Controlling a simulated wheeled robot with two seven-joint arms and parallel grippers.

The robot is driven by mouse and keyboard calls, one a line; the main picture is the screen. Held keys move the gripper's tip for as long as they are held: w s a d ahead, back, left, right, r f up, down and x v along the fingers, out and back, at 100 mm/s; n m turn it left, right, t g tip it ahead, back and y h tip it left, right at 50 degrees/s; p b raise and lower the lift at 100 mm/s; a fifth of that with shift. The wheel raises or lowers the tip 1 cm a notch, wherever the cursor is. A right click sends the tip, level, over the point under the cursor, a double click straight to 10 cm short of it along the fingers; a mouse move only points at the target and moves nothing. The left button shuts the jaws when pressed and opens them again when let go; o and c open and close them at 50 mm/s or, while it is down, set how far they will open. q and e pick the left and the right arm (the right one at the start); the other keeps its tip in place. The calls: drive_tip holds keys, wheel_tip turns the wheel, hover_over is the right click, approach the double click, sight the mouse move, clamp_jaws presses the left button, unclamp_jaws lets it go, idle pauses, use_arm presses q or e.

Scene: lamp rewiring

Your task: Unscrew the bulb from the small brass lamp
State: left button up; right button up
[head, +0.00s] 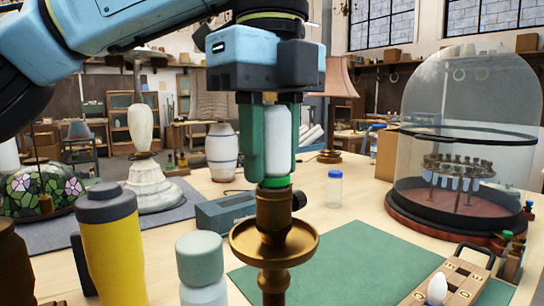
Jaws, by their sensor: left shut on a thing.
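The small brass lamp (274,240) stands upright in the middle foreground, with a wide round dish below its socket. A white bulb (278,145) is upright directly above the socket, with a bright green band at its base. My left gripper (270,150) points straight down from above, its green fingers shut on the bulb's sides. The band seems to meet the socket top; I cannot tell whether the thread is still engaged. The fingers hide part of the bulb. My right gripper is not in view.
A yellow flask (115,245) and a pale green-capped bottle (202,270) stand close on the left. A green mat (345,265) lies right of the lamp, with a wooden tray (445,292) holding a white bulb (437,287). A glass dome (470,110) stands at right.

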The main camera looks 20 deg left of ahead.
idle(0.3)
use_arm(q)
drive_tip(key=n+b, duration=0.1)
drive_tip(key=n, duration=0.3)
drive_tip(key=shift+f+b, duration=0.1)
drive_tip(key=shift+b, duration=0.2)
drive_tip(key=n+b, duration=0.1)
drive_tip(key=n, duration=0.2)
drive_tip(key=shift+s, duration=0.15)
drive_tip(key=shift+n, duration=0.6)
drive_tip(key=shift+n, duration=0.3)
drive_tip(key=shift+r+p, duration=2.15)
drive_tip(key=shift+r, duration=0.6)
drive_tip(key=shift+f, duration=0.1)
